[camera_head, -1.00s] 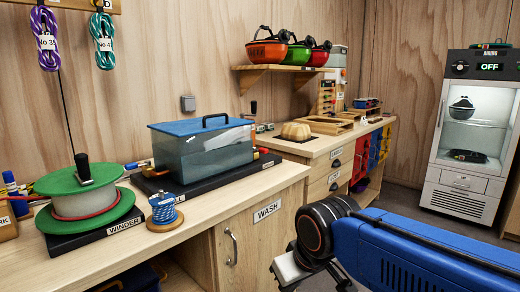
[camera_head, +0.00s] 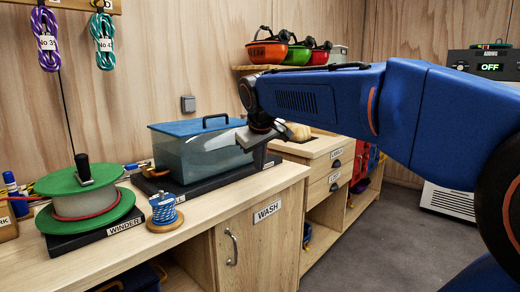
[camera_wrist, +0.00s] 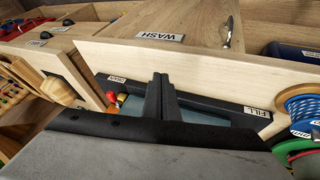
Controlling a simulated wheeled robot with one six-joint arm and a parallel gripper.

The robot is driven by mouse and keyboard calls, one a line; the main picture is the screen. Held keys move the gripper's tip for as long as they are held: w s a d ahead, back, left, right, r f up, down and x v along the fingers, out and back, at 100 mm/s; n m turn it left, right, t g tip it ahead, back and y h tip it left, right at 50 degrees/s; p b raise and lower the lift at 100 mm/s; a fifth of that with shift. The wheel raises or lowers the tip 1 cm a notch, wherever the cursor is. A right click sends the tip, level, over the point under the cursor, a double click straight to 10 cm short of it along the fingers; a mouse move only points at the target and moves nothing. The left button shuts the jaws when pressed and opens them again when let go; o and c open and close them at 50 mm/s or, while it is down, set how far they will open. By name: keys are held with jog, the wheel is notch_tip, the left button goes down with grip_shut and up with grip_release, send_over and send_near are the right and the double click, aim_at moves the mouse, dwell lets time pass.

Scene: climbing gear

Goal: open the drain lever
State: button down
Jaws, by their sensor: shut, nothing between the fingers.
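The wash tank (camera_head: 195,157), clear with a blue lid, stands on a black base on the counter in the head view. In the wrist view a small red-knobbed part with orange beside it (camera_wrist: 121,98), apparently the drain lever, sits on the black base by a small label. My gripper (camera_wrist: 162,82) is shut and empty, its dark fingers over the base, just right of the red knob and apart from it in the picture. In the head view my gripper's end is at the tank's right end and hides the lever.
A FILL label (camera_wrist: 257,112) marks the base's other end. A blue-and-white cord spool (camera_head: 165,210) and the green winder reel (camera_head: 85,195) stand left of the tank. The WASH cupboard (camera_head: 250,240) is below. Helmets (camera_head: 268,50) sit on a shelf behind my arm.

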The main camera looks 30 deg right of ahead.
jog(key=w+d+r, duration=0.1)
jog(key=w+r, duration=0.2)
jog(key=w, duration=0.3)
jog(key=w+d+r+h, duration=0.1)
jog(key=w+d+r, duration=0.1)
jog(key=w, duration=0.4)
jog(key=shift+w+r+n, duration=0.15)
jog(key=shift+r+n, duration=0.25)
jog(key=shift+r, duration=0.1)
jog(key=shift+t, duration=0.3)
jog(key=w+d+f, duration=0.6)
jog(key=d+f, duration=0.1)
jog(key=f, duration=0.1)
jog(key=shift+w, duration=0.25)
